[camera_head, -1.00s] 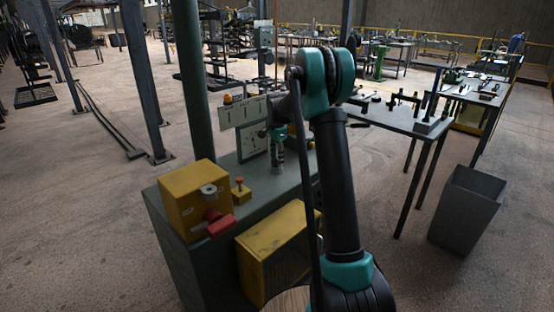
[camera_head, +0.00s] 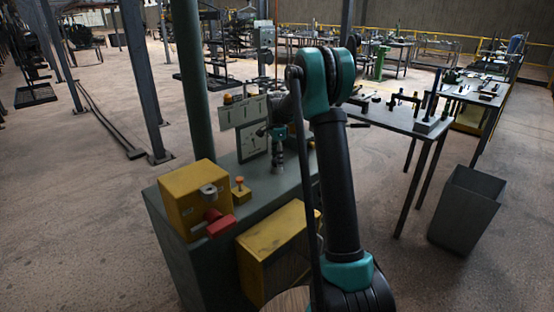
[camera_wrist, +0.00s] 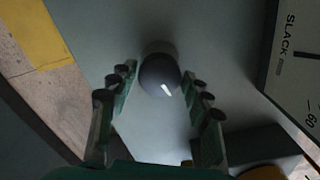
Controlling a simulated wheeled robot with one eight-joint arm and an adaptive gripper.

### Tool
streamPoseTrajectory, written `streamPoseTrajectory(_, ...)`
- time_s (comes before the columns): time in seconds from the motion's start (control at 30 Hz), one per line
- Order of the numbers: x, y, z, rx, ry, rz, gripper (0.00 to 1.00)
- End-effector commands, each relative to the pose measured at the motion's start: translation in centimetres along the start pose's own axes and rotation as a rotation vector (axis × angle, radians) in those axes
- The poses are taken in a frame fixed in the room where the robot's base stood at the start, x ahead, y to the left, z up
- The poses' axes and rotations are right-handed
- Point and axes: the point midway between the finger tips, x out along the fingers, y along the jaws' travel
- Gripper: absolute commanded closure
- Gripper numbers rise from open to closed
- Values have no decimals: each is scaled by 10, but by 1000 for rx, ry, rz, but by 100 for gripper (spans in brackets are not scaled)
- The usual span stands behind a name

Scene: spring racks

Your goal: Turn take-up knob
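A dark, round, shiny knob (camera_wrist: 160,74) stands out from a grey-green surface in the wrist view. I take it to be the take-up knob. My gripper (camera_wrist: 161,84) is open, with one finger on each side of the knob and a gap visible on both sides. A pale dial plate (camera_wrist: 296,62) marked "SLACK" and "60" stands at the right of the wrist view. In the head view my gripper (camera_head: 277,158) points down over the green bench, beside a white gauge panel (camera_head: 250,140). The knob cannot be made out there.
A yellow box with a red handle (camera_head: 193,200) and a small yellow block with an orange button (camera_head: 240,190) stand on the bench (camera_head: 252,207). A green post (camera_head: 190,80) rises behind. A tool table (camera_head: 400,118) and a grey bin (camera_head: 468,208) stand right.

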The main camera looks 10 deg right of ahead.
Motion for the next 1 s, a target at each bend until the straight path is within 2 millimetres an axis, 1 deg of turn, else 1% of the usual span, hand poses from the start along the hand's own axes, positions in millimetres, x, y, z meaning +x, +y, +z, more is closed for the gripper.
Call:
streamPoseTrajectory(0.03,0,0,0,0,0,0,41)
streamPoseTrajectory(0.07,0,0,0,0,0,0,37)
streamPoseTrajectory(0.1,0,0,0,0,0,1,37)
streamPoseTrajectory(0.37,0,0,0,-1,0,1,37)
streamPoseTrajectory(0.47,-6,0,0,-1,0,1,37)
streamPoseTrajectory(0.57,-19,1,0,-1,0,1,37)
streamPoseTrajectory(0.8,-67,0,0,-1,0,1,37)
streamPoseTrajectory(1.0,-101,0,0,0,0,1,37)
